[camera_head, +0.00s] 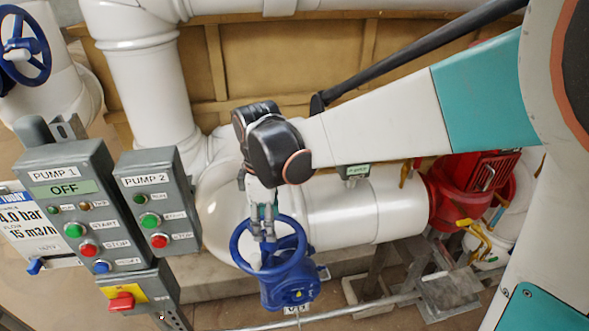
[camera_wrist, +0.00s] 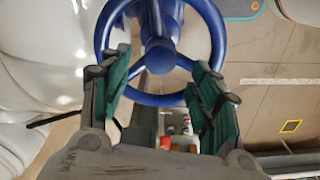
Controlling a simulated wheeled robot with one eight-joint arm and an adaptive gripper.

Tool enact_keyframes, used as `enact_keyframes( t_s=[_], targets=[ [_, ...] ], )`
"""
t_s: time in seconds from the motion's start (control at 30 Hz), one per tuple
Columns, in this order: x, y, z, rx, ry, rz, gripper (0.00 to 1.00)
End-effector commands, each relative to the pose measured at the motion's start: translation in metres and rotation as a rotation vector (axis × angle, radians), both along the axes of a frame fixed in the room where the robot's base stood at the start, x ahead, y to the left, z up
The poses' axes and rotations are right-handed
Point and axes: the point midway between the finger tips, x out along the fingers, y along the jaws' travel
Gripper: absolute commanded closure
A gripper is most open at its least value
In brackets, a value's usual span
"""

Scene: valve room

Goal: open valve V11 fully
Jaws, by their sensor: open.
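A blue valve handwheel (camera_head: 237,244) sits on a blue valve body (camera_head: 291,289) below the white pipe, at the middle of the head view. A small tag (camera_head: 298,309) under the body is partly cut off, so I cannot read its full number. My gripper (camera_head: 266,229) points down at the wheel, over its upper middle. In the wrist view the blue handwheel (camera_wrist: 214,28) shows its rim, spokes and hub. My open gripper (camera_wrist: 160,82) has its green-padded fingers apart, one on each side of the hub, near the lower rim. I cannot tell whether they touch it.
Grey control boxes for PUMP 1 (camera_head: 66,210) and PUMP 2 (camera_head: 152,205) stand left of the valve. The white pipe (camera_head: 335,212) runs behind the wheel to a red pump (camera_head: 466,185). Another blue handwheel (camera_head: 22,48) is at upper left. A thin rail (camera_head: 370,311) crosses below.

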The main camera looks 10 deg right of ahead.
Motion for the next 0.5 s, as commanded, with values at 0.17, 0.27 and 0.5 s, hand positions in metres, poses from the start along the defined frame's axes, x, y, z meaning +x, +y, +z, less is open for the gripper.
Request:
enact_keyframes(
  t_s=[0.17,0.27,0.5],
  targets=[
    [-0.0027,-0.0002,0.0005,0.0,0.0,-0.052,0.43],
    [-0.0027,-0.0002,0.0006,0.0,0.0,-0.05,0.43],
    [-0.0028,-0.0003,-0.0065,0.0,0.0,-0.048,0.43]
  ],
)
